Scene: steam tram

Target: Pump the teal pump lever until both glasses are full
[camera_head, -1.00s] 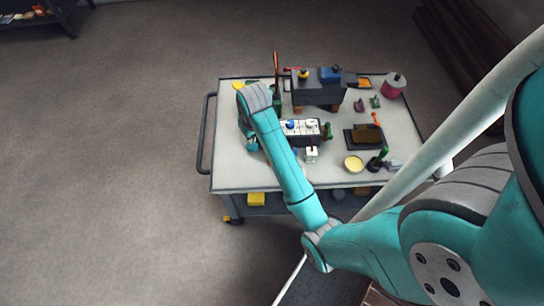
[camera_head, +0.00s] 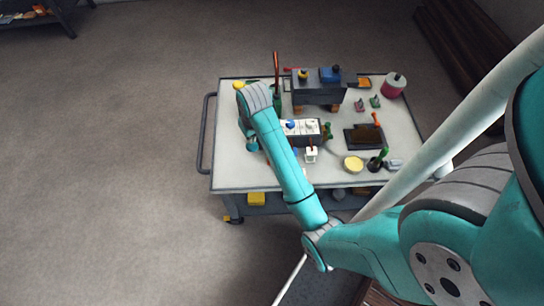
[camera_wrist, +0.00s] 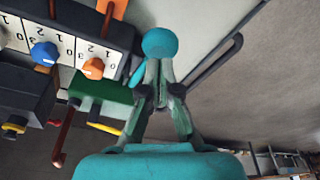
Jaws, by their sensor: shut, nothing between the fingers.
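A round teal knob (camera_wrist: 160,43), which looks like the pump lever's end, is just beyond my fingertips in the wrist view. A short teal strip slants down-left beside it. My gripper (camera_wrist: 161,72) is shut and empty, its tips close against the knob; I cannot tell whether they touch. In the head view a small teal end (camera_head: 252,145) shows at the cart's left side, below my arm's bend; whether it is the knob or my gripper is unclear. My arm hides much around it. I cannot make out the two glasses in either view.
The cart top (camera_head: 232,172) holds a numbered panel (camera_head: 302,127), also in the wrist view (camera_wrist: 68,48), a dark raised block (camera_head: 318,92), a yellow bowl (camera_head: 354,163) and a red pot (camera_head: 393,85). A handle rail (camera_head: 206,135) runs along the left edge. Floor left is clear.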

